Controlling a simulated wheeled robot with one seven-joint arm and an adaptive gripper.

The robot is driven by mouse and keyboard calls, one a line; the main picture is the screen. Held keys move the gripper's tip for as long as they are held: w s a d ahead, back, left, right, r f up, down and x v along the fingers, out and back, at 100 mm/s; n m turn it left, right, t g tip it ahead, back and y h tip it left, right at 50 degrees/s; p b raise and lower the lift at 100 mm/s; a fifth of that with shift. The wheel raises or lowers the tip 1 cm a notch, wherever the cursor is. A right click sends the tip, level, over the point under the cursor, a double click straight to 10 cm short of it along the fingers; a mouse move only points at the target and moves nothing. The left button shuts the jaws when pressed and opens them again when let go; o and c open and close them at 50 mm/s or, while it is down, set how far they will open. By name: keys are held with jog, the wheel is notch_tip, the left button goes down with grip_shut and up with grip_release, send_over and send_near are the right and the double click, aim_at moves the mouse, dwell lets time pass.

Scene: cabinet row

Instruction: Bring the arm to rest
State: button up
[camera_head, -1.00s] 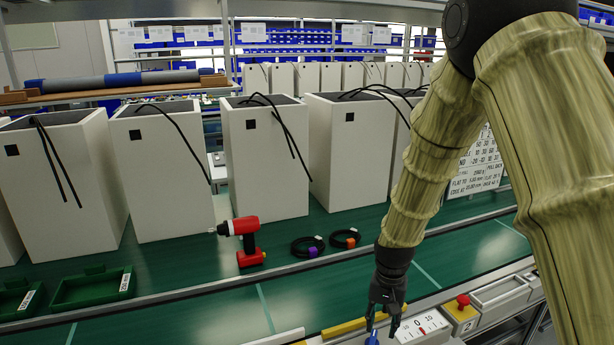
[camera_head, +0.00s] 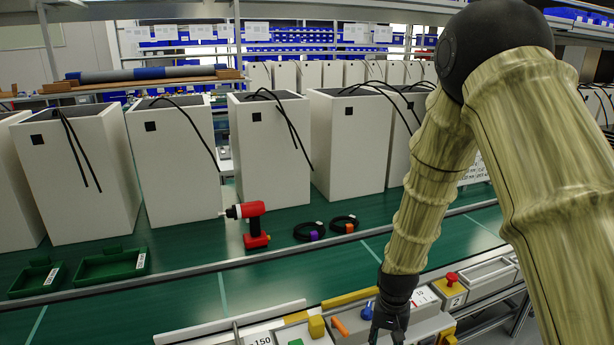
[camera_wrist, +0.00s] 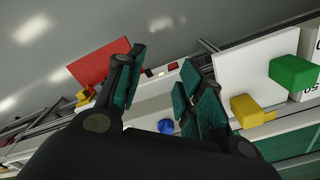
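My arm reaches down from the upper right, and my gripper (camera_head: 388,328) hangs low over the control panel at the front edge of the conveyor. In the wrist view my gripper (camera_wrist: 163,78) has its two dark green-padded fingers spread apart with nothing held between them. A blue knob (camera_head: 367,312) is just left of the gripper on the panel. It also shows in the wrist view (camera_wrist: 166,126), below the gap between the fingers and apart from them.
A red emergency button on a yellow box (camera_head: 450,287) is right of the gripper. Yellow (camera_head: 316,326) and orange (camera_head: 340,327) controls are to its left. A red drill (camera_head: 249,224), cable coils (camera_head: 309,231), green trays (camera_head: 110,265) and white cabinets (camera_head: 268,150) stand on the green conveyor.

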jog(key=s+d+f+n, duration=0.1)
jog(key=s+f, duration=0.6)
jog(key=s, duration=0.4)
jog(key=s+d+f+n, duration=0.1)
jog(key=s+f, duration=0.6)
jog(key=s, duration=0.4)
jog(key=s+d+f+n, duration=0.1)
jog(key=s+f, duration=0.6)
jog(key=s, duration=0.4)
jog(key=shift+s+f, duration=0.25)
jog(key=shift+f, duration=0.15)
dwell(4.3)
